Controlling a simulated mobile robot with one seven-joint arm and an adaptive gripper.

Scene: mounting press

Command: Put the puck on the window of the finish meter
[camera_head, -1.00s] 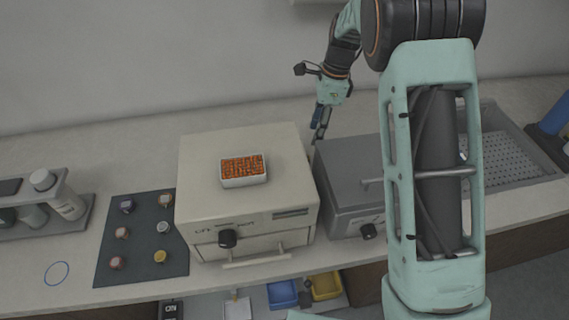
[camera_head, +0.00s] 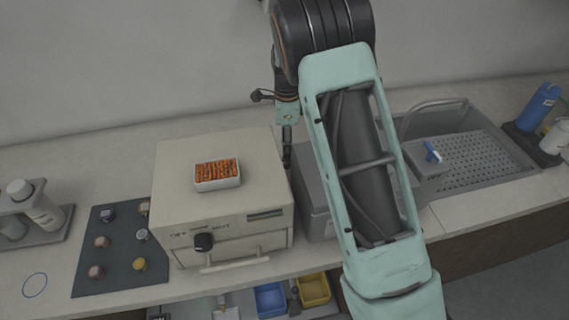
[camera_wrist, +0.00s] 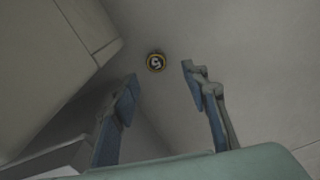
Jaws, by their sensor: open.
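In the wrist view a small round puck (camera_wrist: 156,62), dark with a yellow ring and a pale mark on top, sits on the pale surface just beyond and between my fingertips. My gripper (camera_wrist: 160,74) is open, with nothing between its fingers. In the head view my gripper (camera_head: 287,153) points down behind the gap between the cream machine (camera_head: 222,235) and the grey machine (camera_head: 313,205). The puck is hidden there. I cannot tell which thing is the finish meter, and no window can be made out.
A white tray of orange pieces (camera_head: 217,185) stands on the cream machine. A dark mat (camera_head: 118,280) with several small round pieces lies left, beside a bottle rack (camera_head: 42,235). A grey perforated basin (camera_head: 480,165) and a blue bottle (camera_head: 537,108) are right. My arm covers part of the grey machine.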

